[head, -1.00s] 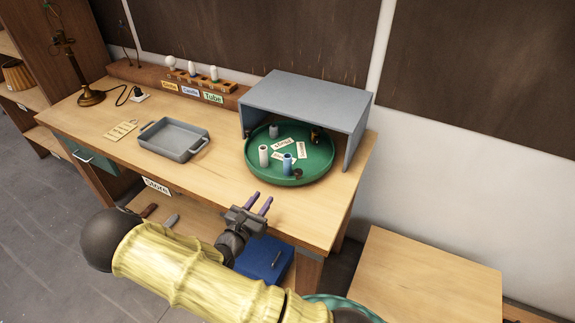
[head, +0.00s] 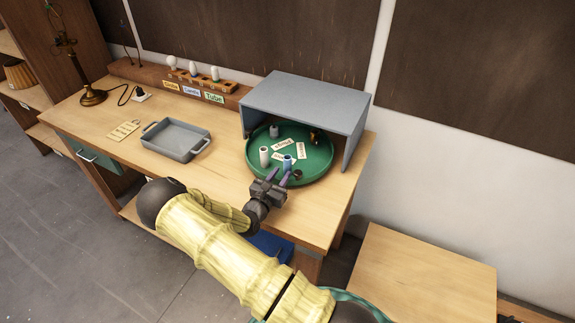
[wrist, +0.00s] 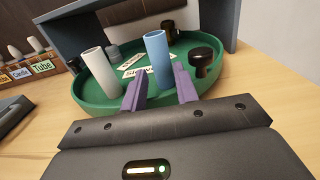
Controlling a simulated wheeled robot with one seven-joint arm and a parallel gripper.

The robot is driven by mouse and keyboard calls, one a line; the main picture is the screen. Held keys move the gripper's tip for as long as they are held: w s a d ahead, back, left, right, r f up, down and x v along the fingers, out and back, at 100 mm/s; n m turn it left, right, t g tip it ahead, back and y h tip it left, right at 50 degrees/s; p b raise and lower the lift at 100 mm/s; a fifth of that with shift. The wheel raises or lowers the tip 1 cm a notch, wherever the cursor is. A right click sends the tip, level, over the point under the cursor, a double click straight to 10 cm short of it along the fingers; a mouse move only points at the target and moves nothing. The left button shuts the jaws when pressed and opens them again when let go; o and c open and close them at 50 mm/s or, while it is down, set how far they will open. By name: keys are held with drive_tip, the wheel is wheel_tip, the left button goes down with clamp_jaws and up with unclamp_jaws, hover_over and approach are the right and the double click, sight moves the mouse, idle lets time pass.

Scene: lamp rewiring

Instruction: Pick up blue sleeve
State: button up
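The blue sleeve (head: 287,161) stands upright on the green round tray (head: 318,172), near its front edge. In the wrist view the blue sleeve (wrist: 158,60) rises just beyond and between the two purple fingers. My gripper (head: 283,178) is at the tray's front rim. In the wrist view my gripper (wrist: 159,88) is open, its fingers apart with nothing held between them. The sleeve's lower part is partly hidden by the fingers in the head view.
A white sleeve (wrist: 97,72) stands left of the blue one, and a dark knob-like part (wrist: 205,62) sits to its right. A grey shelter (head: 310,98) covers the tray's back. A grey bin (head: 176,140) stands on the table to the left.

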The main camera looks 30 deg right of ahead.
sight(286, 168)
drive_tip(key=p+x, duration=0.1)
drive_tip(key=x, duration=0.2)
drive_tip(key=p+x, duration=0.1)
drive_tip(key=x, duration=0.1)
drive_tip(key=shift+d+r+p, duration=0.1)
drive_tip(key=shift+r+p, duration=0.15)
drive_tip(key=shift+p, duration=0.05)
drive_tip(key=c, duration=0.6)
